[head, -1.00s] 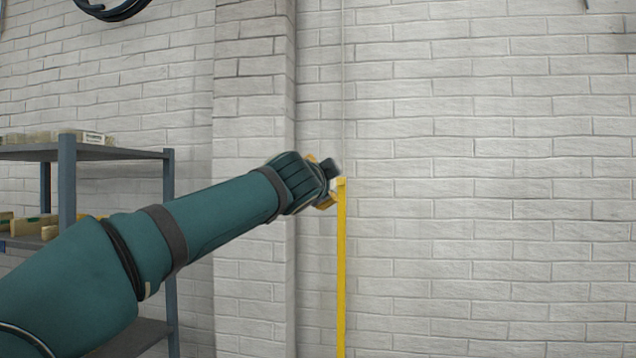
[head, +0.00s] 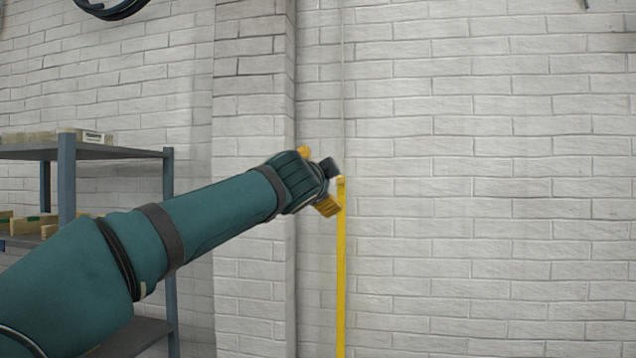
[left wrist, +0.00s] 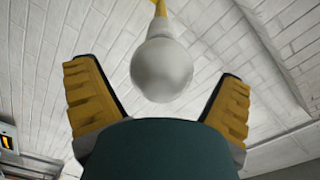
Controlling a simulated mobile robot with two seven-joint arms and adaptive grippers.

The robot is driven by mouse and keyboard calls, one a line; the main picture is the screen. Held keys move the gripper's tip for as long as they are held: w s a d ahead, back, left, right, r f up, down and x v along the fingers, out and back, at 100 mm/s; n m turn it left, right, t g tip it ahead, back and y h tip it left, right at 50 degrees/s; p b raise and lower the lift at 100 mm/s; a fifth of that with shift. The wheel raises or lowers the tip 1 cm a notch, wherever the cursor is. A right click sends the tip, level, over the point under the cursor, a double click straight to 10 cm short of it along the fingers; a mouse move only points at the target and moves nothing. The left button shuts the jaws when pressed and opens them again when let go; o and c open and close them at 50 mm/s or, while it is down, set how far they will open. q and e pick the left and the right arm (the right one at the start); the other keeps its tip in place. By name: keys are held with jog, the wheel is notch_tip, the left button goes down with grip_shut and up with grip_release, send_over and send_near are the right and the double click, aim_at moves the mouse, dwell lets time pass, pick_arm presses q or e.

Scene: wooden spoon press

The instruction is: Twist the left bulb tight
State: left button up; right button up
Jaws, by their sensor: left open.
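A round white bulb (left wrist: 162,70) hangs below a yellow fitting (left wrist: 160,8) in the left wrist view. My left gripper (left wrist: 158,78) is open, with one yellow finger on each side of the bulb and a visible gap to both. In the head view, my left gripper (head: 317,180) is at the end of the outstretched arm, beside the top of a thin yellow post (head: 341,265). The bulb cannot be made out in the head view. No second bulb is seen. My right gripper is not in view.
A grey shelf rack (head: 68,185) with small boxes (head: 60,136) stands at the left. A white brick wall (head: 490,180) fills the background. A dark coil (head: 112,10) hangs at the upper left. The space right of the post looks clear.

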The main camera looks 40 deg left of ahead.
pick_arm(q)
jog(key=v, duration=1.1)
jog(key=shift+s+d, duration=0.15)
jog(key=shift+s, duration=0.2)
